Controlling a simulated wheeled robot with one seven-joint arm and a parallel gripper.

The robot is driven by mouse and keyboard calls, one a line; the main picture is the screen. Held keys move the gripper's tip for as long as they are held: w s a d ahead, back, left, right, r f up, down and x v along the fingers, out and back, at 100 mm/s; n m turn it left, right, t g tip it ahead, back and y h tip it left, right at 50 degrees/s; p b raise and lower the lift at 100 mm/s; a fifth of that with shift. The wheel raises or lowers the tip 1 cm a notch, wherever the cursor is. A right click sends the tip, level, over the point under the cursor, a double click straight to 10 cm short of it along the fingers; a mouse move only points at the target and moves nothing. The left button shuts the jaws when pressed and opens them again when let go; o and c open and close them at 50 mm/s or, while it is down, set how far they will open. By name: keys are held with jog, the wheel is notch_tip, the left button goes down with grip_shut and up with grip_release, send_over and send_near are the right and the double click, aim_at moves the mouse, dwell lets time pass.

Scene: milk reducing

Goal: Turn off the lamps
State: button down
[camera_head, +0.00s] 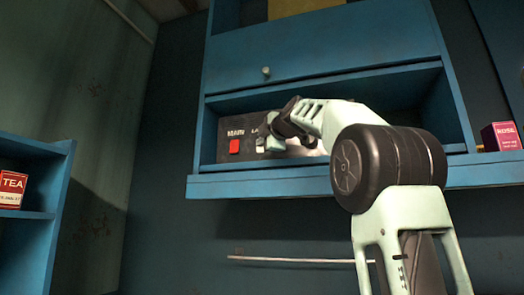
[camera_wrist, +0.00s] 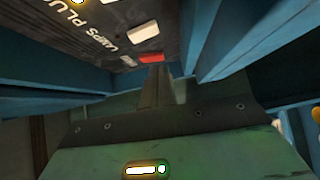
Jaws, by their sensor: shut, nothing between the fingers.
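A dark switch panel (camera_head: 242,153) stands in the open shelf of the blue cabinet. It has a red switch (camera_head: 234,146) under the label MAIN. To its right a pale switch (camera_head: 260,144) sits under a label beginning "LA"; my gripper (camera_head: 271,138) partly covers this area. In the wrist view the panel (camera_wrist: 100,25) fills the upper left, with the labels LAMPS and PLUGS upside down. The red switch (camera_wrist: 151,58) and pale switch (camera_wrist: 143,33) also show there. My gripper's fingers (camera_wrist: 155,78) are shut and empty, close to the panel; contact cannot be told.
The shelf's front board (camera_head: 260,186) runs below the panel, and the cabinet door (camera_head: 320,48) is above. A pink box (camera_head: 501,136) stands at the right and a red TEA box (camera_head: 12,188) at the left. A thin rail (camera_head: 290,260) is below the shelf.

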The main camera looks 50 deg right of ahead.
jog(key=f+b+v, duration=0.1)
jog(key=b+v, duration=0.2)
jog(key=v, duration=0.4)
jog(key=shift+s, duration=0.15)
jog(key=shift+a+f, duration=0.1)
jog(key=shift+f, duration=0.05)
